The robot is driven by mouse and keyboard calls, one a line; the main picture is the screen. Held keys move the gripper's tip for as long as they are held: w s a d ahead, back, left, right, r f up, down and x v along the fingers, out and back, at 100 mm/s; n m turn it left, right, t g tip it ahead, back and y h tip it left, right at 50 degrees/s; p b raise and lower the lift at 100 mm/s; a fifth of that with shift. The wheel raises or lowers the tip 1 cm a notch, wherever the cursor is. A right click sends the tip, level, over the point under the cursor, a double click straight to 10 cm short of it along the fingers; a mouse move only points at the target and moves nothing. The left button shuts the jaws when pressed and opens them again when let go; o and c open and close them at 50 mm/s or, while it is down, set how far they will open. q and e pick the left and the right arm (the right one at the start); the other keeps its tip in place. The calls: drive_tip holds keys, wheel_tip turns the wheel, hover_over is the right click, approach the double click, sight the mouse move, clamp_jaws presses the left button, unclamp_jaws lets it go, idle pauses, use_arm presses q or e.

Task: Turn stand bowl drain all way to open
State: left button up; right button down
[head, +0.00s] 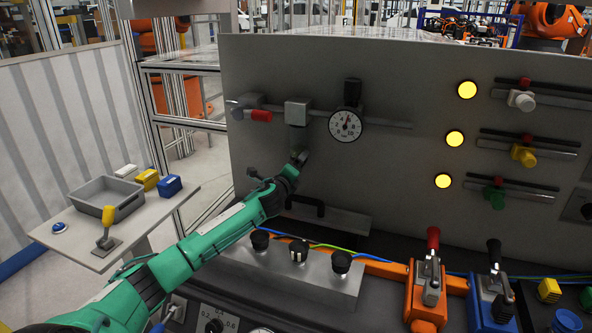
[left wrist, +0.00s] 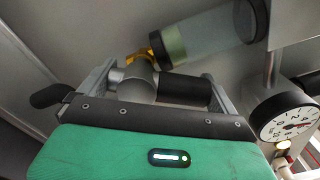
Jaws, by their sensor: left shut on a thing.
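The stand's clear bowl (left wrist: 205,35) hangs under a grey block (head: 297,111) on the panel; in the head view the bowl (head: 298,137) shows just above my gripper. A yellow drain piece (left wrist: 152,50) sits at the bowl's lower end in the left wrist view. My left gripper (head: 298,158) is at the bowl's lower end, shut on the drain. In the left wrist view my gripper (left wrist: 160,85) has a finger on each side, with a grey round part and a black cylinder between them. The drain's turned position is not clear. My right gripper is out of view.
A pressure gauge (head: 345,125) is right of the bowl, close to my gripper. A red-ended valve (head: 260,115) is left of the block. A black handle (head: 305,204) lies below my gripper. Black knobs (head: 299,250) stand on the bench in front. A side table (head: 75,240) holds a grey tray.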

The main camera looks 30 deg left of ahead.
use_arm(q)
drive_tip(key=n, duration=0.3)
drive_tip(key=shift+s+a+n, duration=0.1)
drive_tip(key=shift+a+n, duration=0.5)
drive_tip(key=shift+n, duration=1.1)
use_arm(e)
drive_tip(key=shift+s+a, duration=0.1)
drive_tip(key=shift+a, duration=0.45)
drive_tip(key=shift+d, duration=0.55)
use_arm(q)
drive_tip(key=o, duration=1)
drive_tip(key=shift+s, duration=0.1)
